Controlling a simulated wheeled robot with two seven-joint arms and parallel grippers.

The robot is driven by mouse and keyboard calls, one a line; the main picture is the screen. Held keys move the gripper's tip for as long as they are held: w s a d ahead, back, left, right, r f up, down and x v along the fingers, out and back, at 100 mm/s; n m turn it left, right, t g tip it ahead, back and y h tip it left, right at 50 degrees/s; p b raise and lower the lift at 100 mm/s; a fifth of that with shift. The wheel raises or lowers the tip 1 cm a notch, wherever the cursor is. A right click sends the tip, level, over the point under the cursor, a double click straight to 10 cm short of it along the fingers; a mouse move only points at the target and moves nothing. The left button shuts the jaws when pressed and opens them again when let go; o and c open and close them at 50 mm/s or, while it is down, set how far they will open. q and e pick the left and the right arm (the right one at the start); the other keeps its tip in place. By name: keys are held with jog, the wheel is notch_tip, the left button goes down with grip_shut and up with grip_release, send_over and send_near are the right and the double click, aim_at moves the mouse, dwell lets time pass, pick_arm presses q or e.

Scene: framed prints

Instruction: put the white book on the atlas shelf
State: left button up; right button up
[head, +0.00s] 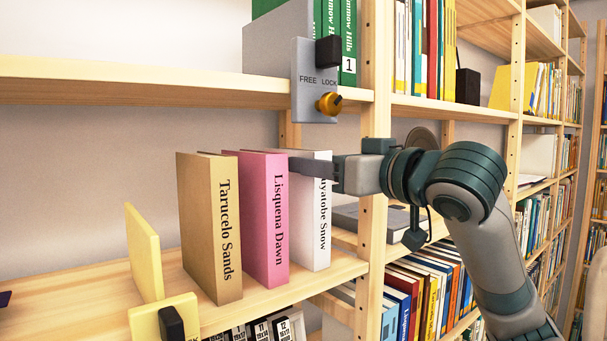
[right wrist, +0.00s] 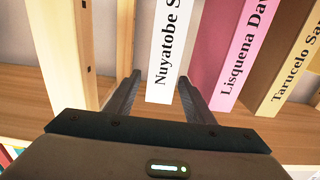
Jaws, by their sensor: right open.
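The white book (head: 321,225), "Nuyatobe Snow", stands upright on the middle shelf (head: 330,272), at the right end of a row of three. It also shows in the right wrist view (right wrist: 168,45). My right gripper (head: 310,168) is at its upper spine, open. In the right wrist view, its two fingers (right wrist: 160,88) lie either side of the white book, one of them between it and the pink book. Contact cannot be told. No label naming the atlas shelf is readable. My left gripper is not in view.
The pink book (head: 265,220) and tan book (head: 212,230) stand left of the white one. A yellow bookend (head: 145,252) stands farther left. A wooden post (head: 372,200) is close on the right. A grey FREE/LOCK plate with an orange knob (head: 329,103) hangs at the board above.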

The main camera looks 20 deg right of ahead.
jog(key=shift+b+v, duration=0.95)
jog(key=shift+v, duration=2)
